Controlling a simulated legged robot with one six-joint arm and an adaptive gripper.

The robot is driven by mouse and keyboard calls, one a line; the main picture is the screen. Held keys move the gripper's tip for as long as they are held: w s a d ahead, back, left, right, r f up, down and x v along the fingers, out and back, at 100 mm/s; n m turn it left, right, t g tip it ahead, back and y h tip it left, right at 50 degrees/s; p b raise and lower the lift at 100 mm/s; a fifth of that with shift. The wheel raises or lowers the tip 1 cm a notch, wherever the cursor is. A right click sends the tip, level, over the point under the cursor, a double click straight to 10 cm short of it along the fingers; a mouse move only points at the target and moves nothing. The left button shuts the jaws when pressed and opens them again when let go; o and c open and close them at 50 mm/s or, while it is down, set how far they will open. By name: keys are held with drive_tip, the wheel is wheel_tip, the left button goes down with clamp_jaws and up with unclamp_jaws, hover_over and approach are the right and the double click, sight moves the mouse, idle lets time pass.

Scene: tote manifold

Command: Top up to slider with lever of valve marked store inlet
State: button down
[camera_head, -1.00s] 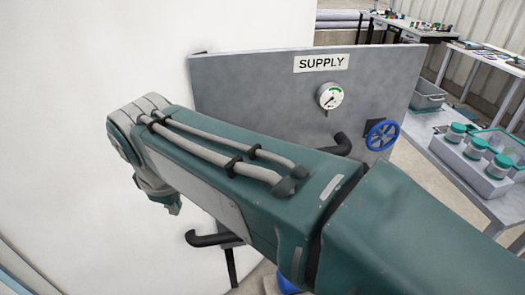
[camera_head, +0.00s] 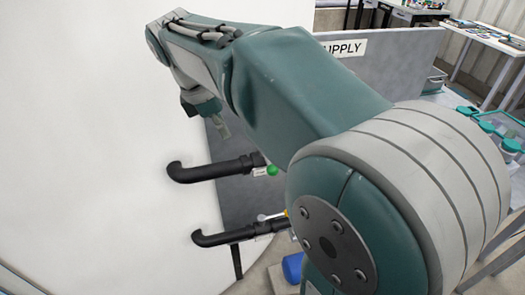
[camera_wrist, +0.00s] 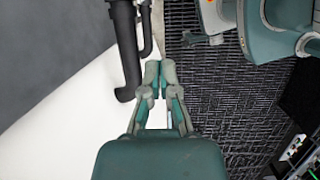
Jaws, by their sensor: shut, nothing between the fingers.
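A grey panel (camera_head: 405,55) stands beside a large white curved surface (camera_head: 90,150); its label is partly covered by my arm and reads "UPPLY". Two black bent pipes, an upper one (camera_head: 210,171) and a lower one (camera_head: 235,235), stick out low on the panel. A green knob (camera_head: 272,170) and a small white tag are at the upper pipe. No "store inlet" marking, slider or full lever is readable; my arm hides much of the panel. In the wrist view my gripper (camera_wrist: 158,72) is shut and empty, beside a black pipe (camera_wrist: 127,50), apparently apart from it.
A blue object (camera_head: 292,267) is low near the panel's foot, partly behind my arm. Dark ribbed flooring (camera_wrist: 210,75) shows in the wrist view.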

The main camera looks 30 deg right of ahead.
drive_tip(key=d+f, duration=0.2)
drive_tip(key=f, duration=0.1)
drive_tip(key=s+d+f, duration=0.1)
drive_tip(key=d+f, duration=0.1)
drive_tip(key=f, duration=0.2)
drive_tip(key=d+f, duration=0.3)
drive_tip(key=shift+s+f, duration=0.15)
drive_tip(key=shift+s, duration=0.2)
idle(0.3)
drive_tip(key=shift+s+d+n, duration=0.15)
drive_tip(key=shift+d+n, duration=0.1)
drive_tip(key=shift+n, duration=0.15)
